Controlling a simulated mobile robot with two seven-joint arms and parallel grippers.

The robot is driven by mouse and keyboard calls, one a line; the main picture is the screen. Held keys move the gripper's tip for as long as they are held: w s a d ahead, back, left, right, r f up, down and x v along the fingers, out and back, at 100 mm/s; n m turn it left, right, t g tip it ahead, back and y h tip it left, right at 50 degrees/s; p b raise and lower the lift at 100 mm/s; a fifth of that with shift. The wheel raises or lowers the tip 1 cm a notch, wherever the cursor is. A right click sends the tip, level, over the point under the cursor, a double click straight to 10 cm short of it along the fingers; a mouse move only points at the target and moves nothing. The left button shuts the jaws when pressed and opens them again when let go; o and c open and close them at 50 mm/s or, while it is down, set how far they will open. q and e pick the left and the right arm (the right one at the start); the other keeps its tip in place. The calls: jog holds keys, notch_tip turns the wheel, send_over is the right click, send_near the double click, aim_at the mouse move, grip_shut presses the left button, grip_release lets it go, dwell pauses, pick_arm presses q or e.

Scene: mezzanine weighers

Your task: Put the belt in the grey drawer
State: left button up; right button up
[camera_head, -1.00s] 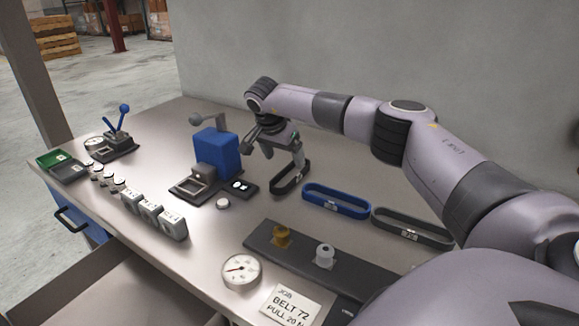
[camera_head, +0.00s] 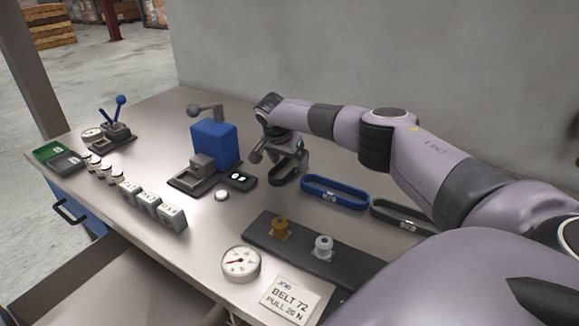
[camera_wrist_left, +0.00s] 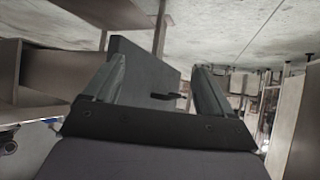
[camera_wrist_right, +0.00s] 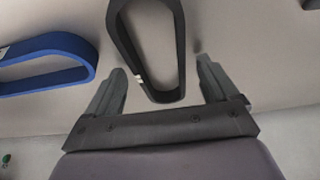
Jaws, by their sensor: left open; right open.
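Three closed-loop belts lie on the bench: a small black belt (camera_head: 281,181), a blue belt (camera_head: 335,193) and a dark grey belt (camera_head: 402,215). My right gripper (camera_head: 297,158) is open over the black belt. In the right wrist view, the near end of this belt (camera_wrist_right: 163,97) lies between the open fingertips (camera_wrist_right: 161,68), not gripped. In the left wrist view, a grey panel with a dark handle (camera_wrist_left: 143,72) stands beyond my open, empty left gripper (camera_wrist_left: 160,72). The left gripper is outside the head view.
A blue-bodied press (camera_head: 214,146) stands left of my right gripper. A dark plate with two pegs (camera_head: 262,241), a round gauge (camera_head: 240,263) and a job card (camera_head: 290,299) reading "BELT 72" are nearer. Weights (camera_head: 147,204) line the front edge. A blue drawer (camera_head: 72,206) is shut.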

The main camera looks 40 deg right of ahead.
jog(key=c, duration=1.2)
jog(key=shift+o, duration=0.2)
jog(key=shift+r, duration=0.15)
